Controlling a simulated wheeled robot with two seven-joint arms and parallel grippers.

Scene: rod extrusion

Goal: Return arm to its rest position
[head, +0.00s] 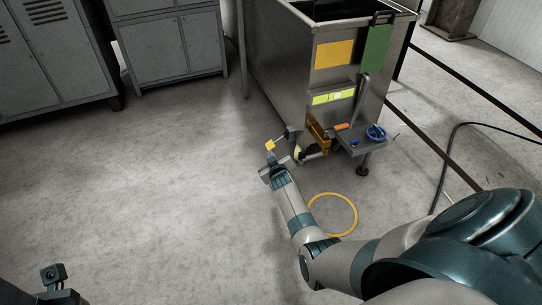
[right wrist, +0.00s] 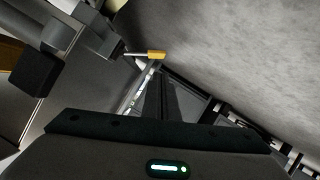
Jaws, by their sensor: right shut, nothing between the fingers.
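My right arm reaches forward from the lower right in the head view. Its gripper (head: 273,165) is low in front of the steel machine (head: 285,60), beside its lower fittings. The dark fingers (right wrist: 165,98) are together in the right wrist view, with nothing seen between them. A small lever with a yellow grip (head: 270,145) is just beyond the fingers. The yellow grip (right wrist: 156,55) also shows ahead of the fingertips in the right wrist view; whether they touch cannot be told. My left gripper's fingers are not seen; only a dark part of mine shows at lower left.
A small shelf (head: 362,146) with a blue wheel (head: 376,132) and an orange-handled tool sticks out from the machine. A yellow ring (head: 333,236) is on the floor by my right forearm. Grey lockers (head: 170,45) stand at the back left. The left floor is clear.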

